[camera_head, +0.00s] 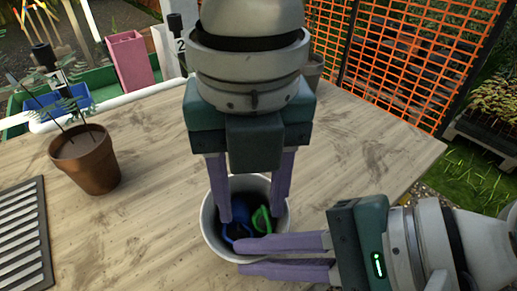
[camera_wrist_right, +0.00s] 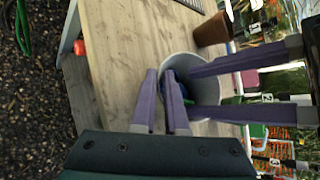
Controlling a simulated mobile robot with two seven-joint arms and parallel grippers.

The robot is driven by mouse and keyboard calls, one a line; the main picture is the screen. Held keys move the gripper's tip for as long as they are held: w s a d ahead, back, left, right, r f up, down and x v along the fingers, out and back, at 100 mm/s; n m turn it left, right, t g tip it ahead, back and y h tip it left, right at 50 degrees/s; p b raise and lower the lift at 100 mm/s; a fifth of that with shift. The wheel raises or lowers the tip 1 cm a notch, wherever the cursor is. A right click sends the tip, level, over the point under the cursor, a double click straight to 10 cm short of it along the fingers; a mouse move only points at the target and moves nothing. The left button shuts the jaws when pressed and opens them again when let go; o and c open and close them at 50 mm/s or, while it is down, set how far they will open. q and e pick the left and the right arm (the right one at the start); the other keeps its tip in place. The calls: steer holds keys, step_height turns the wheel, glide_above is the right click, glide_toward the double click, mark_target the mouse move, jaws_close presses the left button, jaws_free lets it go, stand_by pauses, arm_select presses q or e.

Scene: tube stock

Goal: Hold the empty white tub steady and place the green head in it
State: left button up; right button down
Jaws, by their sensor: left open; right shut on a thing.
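The white tub (camera_head: 208,235) stands on the wooden table, and its rim also shows in the right wrist view (camera_wrist_right: 180,60). It is not empty: a green head (camera_head: 261,220) and a blue thing (camera_head: 236,232) are inside. My left gripper (camera_head: 252,218) points down over the tub, open, with its fingertips inside the opening, one on each side of the contents; the green head lies between them, apparently loose. My right gripper (camera_head: 240,257) comes from the right, shut on the near wall of the tub. Its fingertips also show at the rim in the right wrist view (camera_wrist_right: 160,73).
A brown plant pot (camera_head: 84,160) stands left of the tub. A dark slatted tray (camera_head: 28,235) lies at the left edge. A pink container (camera_head: 130,60) and a blue bin (camera_head: 62,100) are behind the table.

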arm_select(q)
steer(key=shift+d+r, duration=0.1)
steer(key=shift+d, duration=0.2)
arm_select(e)
steer(key=shift+s+a, duration=0.2)
arm_select(q)
steer(key=shift+r, duration=0.55)
arm_select(e)
steer(key=shift+w+d, duration=0.1)
arm_select(q)
step_height(320, 180, up, 11)
steer(key=shift+a, duration=0.25)
steer(key=shift+f, duration=0.1)
arm_select(e)
steer(key=c, duration=0.9)
jaws_free()
